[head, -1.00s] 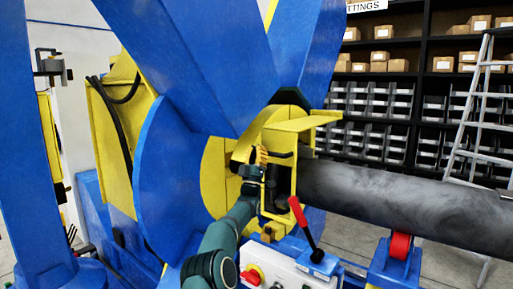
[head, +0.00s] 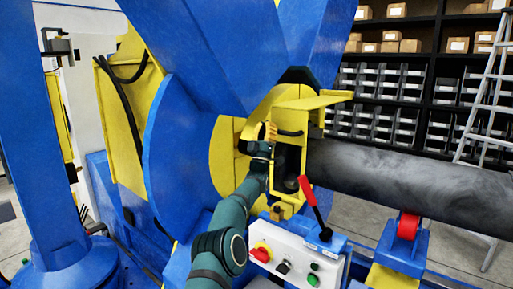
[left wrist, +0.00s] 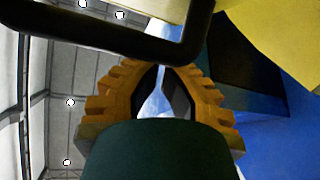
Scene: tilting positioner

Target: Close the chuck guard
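The yellow chuck guard (head: 314,101) stands in the middle of the head view, around the end of a dark grey pipe, with its flat plate sticking out to the right. A dark bar handle (head: 291,133) is on it. My left gripper (head: 267,131), with orange ribbed fingers, is at the guard's left side, close to the handle. In the left wrist view a thick black bar (left wrist: 110,38) crosses just above the gripper fingers (left wrist: 164,72). A gap shows between the fingers, but whether their tips meet is unclear. Touch with the bar cannot be told. My right gripper is out of view.
The pipe (head: 410,180) runs right over a red roller (head: 407,225). A control box (head: 300,262) with a red-handled lever (head: 307,190) stands in front, close to my left arm. Big blue positioner arms (head: 210,60) rise behind. Shelves (head: 400,95) and a ladder (head: 484,100) are at the back.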

